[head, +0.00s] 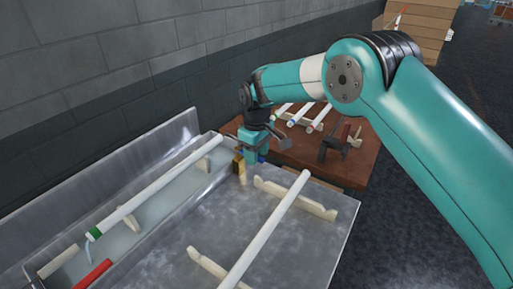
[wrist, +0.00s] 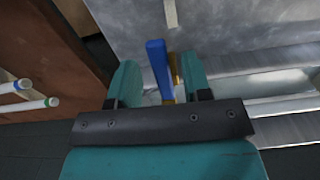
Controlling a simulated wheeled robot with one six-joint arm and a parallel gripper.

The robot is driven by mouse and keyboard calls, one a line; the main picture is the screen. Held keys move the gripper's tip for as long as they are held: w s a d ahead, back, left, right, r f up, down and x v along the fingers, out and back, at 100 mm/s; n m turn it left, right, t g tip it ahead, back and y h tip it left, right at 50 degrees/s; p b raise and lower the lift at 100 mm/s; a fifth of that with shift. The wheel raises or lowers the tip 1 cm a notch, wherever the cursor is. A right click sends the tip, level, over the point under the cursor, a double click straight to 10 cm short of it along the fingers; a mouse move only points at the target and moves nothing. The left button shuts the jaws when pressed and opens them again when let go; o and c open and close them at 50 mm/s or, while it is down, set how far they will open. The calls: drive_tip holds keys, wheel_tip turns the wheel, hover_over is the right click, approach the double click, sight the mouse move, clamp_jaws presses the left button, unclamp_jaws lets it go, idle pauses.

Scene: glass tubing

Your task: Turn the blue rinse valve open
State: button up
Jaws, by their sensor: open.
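The blue rinse valve's handle (wrist: 158,66) is a straight blue lever beside a brass body (wrist: 175,68). In the wrist view it shows between my two teal fingers, with a gap on each side. My gripper (wrist: 160,74) is open and holds nothing. In the head view my gripper (head: 254,150) is low at the far corner of the metal bench, right beside the brass valve body (head: 239,164). Only a small bit of blue shows there under the gripper; the rest of the handle is hidden.
A metal trough (head: 60,228) runs along the wall, with a white tube (head: 150,194) and a red piece (head: 94,274) in it. Another white tube (head: 268,228) rests on notched supports on the bench. Beyond stands a brown table (head: 350,175) with several tubes.

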wheel_tip(320, 180, up, 17)
drive_tip(key=b, duration=0.2)
drive_tip(key=shift+r, duration=0.2)
drive_tip(key=s+d+r+m+y, duration=0.1)
drive_tip(key=s+d+r, duration=0.1)
drive_tip(key=s+d, duration=0.4)
drive_tip(key=s+d+r+m+y, duration=0.1)
drive_tip(key=s+d+r, duration=0.25)
drive_tip(key=s, duration=0.45)
drive_tip(key=s+d+f+m+y, duration=0.1)
drive_tip(key=s+d+f, duration=0.1)
drive_tip(key=s, duration=0.8)
drive_tip(key=s+d+f+m+y, duration=0.1)
drive_tip(key=s+d+f, duration=0.2)
drive_tip(key=s, duration=0.8)
drive_tip(key=shift+s+d+f, duration=0.15)
drive_tip(key=shift+d+f, duration=0.2)
drive_tip(key=shift+f, duration=0.05)
